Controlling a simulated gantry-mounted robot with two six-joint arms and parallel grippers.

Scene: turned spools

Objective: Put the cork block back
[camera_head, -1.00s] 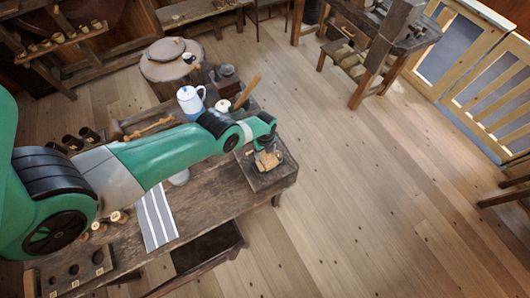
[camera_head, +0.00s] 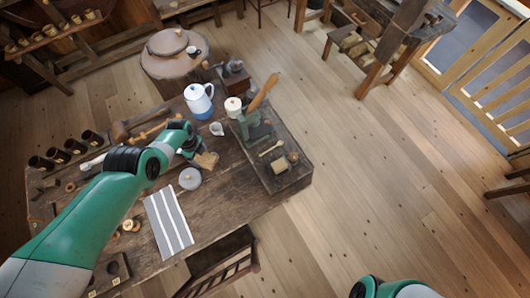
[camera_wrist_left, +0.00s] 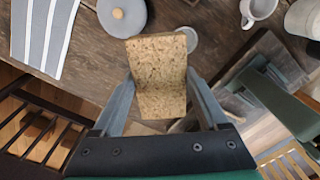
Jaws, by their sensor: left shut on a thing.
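The cork block (camera_wrist_left: 158,75), speckled tan, is between the fingers of my left gripper (camera_wrist_left: 160,105) in the left wrist view. In the head view the cork block (camera_head: 207,160) shows at the tip of my left gripper (camera_head: 193,150), over the worktable (camera_head: 225,188) between the small pitcher and the grey lidded pot. I cannot tell whether it touches the tabletop. Only part of my right arm shows at the bottom edge; its gripper is out of view.
A dark tray (camera_head: 292,181) with a green tool, a small spoon and small blocks is at the table's right end. A grey lidded pot (camera_head: 189,179), striped cloth (camera_head: 168,222), small pitcher (camera_head: 217,129) and blue-white kettle (camera_head: 198,99) stand around the gripper.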

